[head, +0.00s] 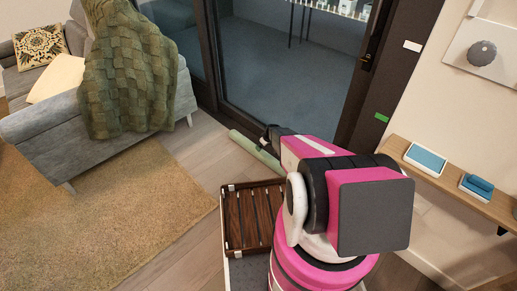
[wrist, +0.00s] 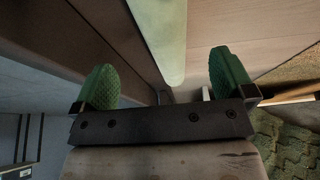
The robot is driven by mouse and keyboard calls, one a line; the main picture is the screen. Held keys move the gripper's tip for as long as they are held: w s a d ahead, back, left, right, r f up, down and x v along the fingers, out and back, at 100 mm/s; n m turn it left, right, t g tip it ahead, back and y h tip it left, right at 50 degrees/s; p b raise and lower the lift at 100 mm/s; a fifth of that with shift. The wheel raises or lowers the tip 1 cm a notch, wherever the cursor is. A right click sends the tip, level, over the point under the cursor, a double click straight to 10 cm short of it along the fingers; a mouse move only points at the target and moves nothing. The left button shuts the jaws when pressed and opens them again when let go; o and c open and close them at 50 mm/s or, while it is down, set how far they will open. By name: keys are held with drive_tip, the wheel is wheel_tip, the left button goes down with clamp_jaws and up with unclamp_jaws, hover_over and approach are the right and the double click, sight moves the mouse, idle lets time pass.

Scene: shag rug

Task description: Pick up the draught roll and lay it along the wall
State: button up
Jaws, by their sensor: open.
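The draught roll is a pale green cylinder (head: 246,144) lying on the wooden floor near the dark frame of the glass door in the head view; my arm hides part of it. In the wrist view the roll (wrist: 163,30) runs from the top edge down to a rounded end between my fingertips. My gripper (wrist: 163,65) is open, with a green pad on each side of the roll and a gap to both; I cannot tell the depth. In the head view my gripper (head: 267,139) is at the roll, mostly hidden. A pale wall (head: 440,108) stands at the right.
A grey sofa (head: 60,130) with a green knitted throw (head: 130,75) stands at left, by a tan shag rug (head: 120,215). A wooden shelf (head: 450,180) juts from the right wall. Bare floor lies between rug and door.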

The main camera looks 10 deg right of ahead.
sight(262, 151)
drive_tip(key=x, duration=0.5)
drive_tip(key=shift+w+f, duration=0.1)
drive_tip(key=shift+w, duration=0.1)
drive_tip(key=shift+s+x, duration=0.15)
drive_tip(key=shift+x, duration=1.3)
drive_tip(key=shift+s+x, duration=0.1)
drive_tip(key=shift+x, duration=1.35)
drive_tip(key=c, duration=1.4)
